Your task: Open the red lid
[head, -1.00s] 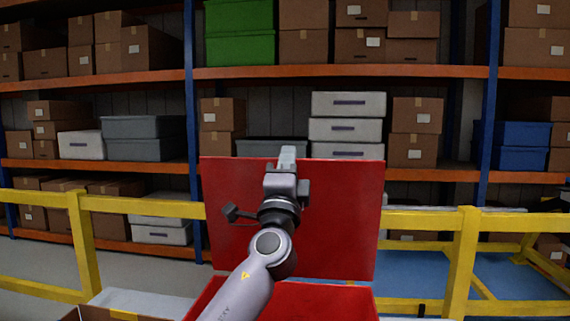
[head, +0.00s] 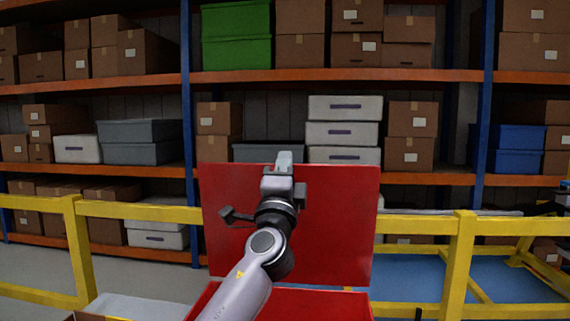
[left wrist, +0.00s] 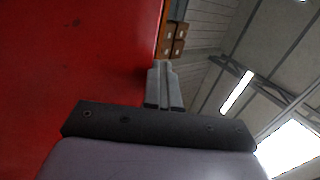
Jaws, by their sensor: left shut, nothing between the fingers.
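In the left wrist view the gripper fingers (left wrist: 163,85) are together, and the red lid surface (left wrist: 75,70) fills the left side. I cannot tell whether the fingers touch the lid. My right gripper is not in view.
A yellow railing (head: 140,211) runs behind the lid, with shelves of cardboard boxes (head: 409,120) and bins beyond it. An open cardboard box (head: 85,317) shows at the bottom left, beside a pale surface (head: 135,306).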

